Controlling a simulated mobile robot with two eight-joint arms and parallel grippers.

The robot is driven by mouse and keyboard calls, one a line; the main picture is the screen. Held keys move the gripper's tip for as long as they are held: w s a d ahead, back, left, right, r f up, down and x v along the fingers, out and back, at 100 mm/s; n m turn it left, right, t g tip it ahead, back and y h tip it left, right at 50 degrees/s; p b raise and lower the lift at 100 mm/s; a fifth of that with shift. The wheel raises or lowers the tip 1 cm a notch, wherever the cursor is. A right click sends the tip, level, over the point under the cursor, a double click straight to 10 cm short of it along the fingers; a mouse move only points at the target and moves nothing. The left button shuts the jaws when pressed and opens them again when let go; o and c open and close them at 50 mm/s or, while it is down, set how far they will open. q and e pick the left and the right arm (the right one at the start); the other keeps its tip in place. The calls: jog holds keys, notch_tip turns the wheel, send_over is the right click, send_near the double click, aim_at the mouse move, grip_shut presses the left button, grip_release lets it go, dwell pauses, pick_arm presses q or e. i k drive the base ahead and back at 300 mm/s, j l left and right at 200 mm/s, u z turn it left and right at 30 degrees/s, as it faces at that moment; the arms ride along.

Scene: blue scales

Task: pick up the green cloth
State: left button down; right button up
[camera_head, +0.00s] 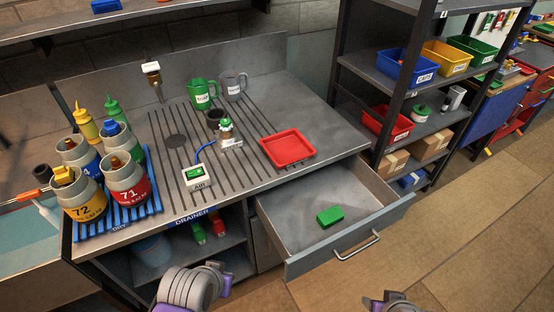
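The green cloth (329,215) looks like a small, thick, bright green rectangle. It lies flat on the floor of the open drawer (285,235), a little right of the drawer's middle and toward its front. Nothing touches or covers it. A grey and purple part of my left arm shows at the bottom edge, left of the drawer. A small part of my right arm shows at the bottom edge, right of the drawer. The fingers of both grippers are out of view, and both visible arm parts are apart from the cloth.
The drawer is pulled out under the metal counter, with a handle (357,246) on its front. A red tray (288,148) sits on the counter above it. Numbered canisters stand on a blue rack (120,220) at left. Shelving (400,100) stands at right.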

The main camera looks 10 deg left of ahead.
aim_at(330, 216)
jog(key=i+l, duration=0.4)
jog(key=l, duration=0.25)
jog(key=i+l+u, duration=0.1)
jog(key=l+u, duration=0.1)
jog(key=u, duration=0.3)
jog(key=i+l+u, duration=0.1)
jog(key=u, duration=0.3)
jog(key=l+u, duration=0.15)
jog(key=u, duration=0.25)
jog(key=l+u, duration=0.15)
jog(key=u, duration=0.25)
